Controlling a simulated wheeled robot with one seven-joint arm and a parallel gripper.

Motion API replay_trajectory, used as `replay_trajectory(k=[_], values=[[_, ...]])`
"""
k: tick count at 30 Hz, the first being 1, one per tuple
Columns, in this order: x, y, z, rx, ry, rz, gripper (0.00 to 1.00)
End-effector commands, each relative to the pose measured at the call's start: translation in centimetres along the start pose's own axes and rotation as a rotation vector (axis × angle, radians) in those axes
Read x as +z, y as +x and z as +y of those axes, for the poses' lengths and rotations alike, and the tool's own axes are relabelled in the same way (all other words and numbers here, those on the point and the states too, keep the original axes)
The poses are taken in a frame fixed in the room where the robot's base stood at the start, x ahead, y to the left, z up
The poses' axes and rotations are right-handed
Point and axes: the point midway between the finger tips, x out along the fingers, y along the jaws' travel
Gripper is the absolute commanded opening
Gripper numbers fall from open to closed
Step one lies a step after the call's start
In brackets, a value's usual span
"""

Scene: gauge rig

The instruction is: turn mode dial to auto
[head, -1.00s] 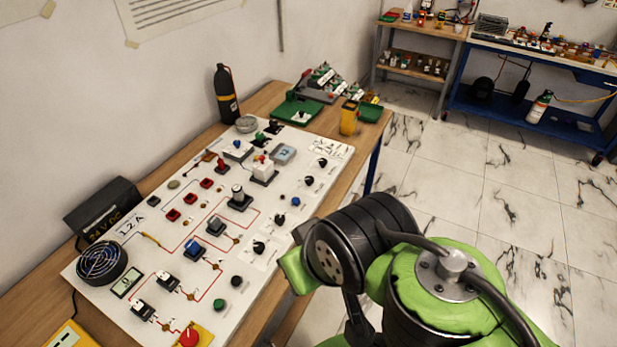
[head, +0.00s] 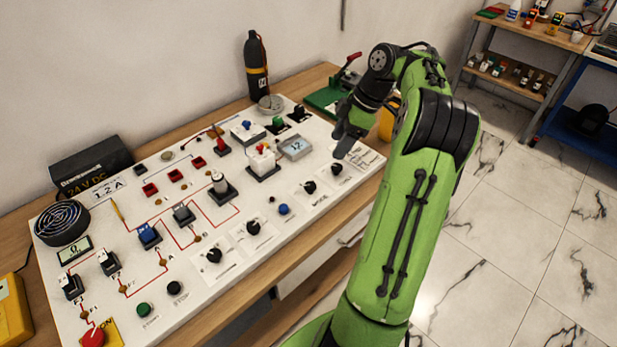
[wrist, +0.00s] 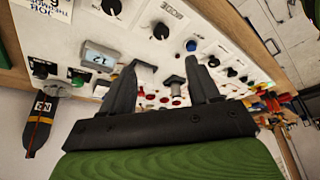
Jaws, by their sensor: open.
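The mode dial (head: 309,187) is a black knob with a white mark on the right part of the white panel (head: 170,270), above a printed MODE label. It also shows in the wrist view (wrist: 160,31), beyond the fingertips; its setting is too small to read. My gripper (head: 342,146) hangs over the panel's right end, up and right of the dial and apart from it. In the wrist view, the two dark fingers of my gripper (wrist: 163,66) are spread with nothing between them.
Another black knob (head: 336,168) sits right of the mode dial, close to my gripper. A blue button (head: 284,209) and more black knobs (head: 254,228) lie to its left. A small grey display (head: 295,148) and a black bottle (head: 257,70) stand behind.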

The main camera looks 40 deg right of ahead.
Motion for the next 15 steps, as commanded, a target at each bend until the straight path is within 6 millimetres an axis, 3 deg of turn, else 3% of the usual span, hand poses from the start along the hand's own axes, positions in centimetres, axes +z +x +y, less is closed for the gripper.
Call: replay_trajectory(k=[15], values=[[0.0,12.3,-0.1,-0.005,0.004,-0.001,0.61]])
